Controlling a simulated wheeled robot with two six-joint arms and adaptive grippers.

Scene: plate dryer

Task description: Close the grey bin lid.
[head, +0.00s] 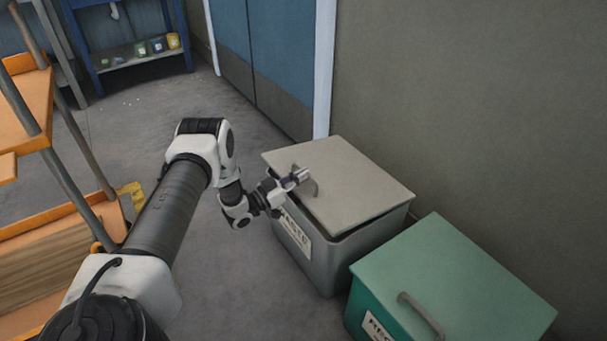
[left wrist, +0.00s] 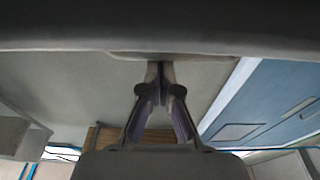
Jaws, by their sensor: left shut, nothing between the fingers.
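The grey bin (head: 308,250) stands against the wall with a label on its front. Its grey lid (head: 365,180) lies over the top, with a dark gap between lid and rim along the near right edge, so it looks slightly raised. The lid's handle (head: 314,187) is at its front left edge. My left gripper (head: 302,175) is shut and empty, its fingertips at the lid beside the handle; I cannot tell whether they touch. In the left wrist view the closed fingers (left wrist: 154,76) point at a broad grey edge across the top. My right gripper is not in view.
A green bin with a closed green lid (head: 455,280) stands close on the right. An orange-shelved rack (head: 30,105) is at the left. A blue shelf unit (head: 130,55) is at the back. The grey floor between is clear.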

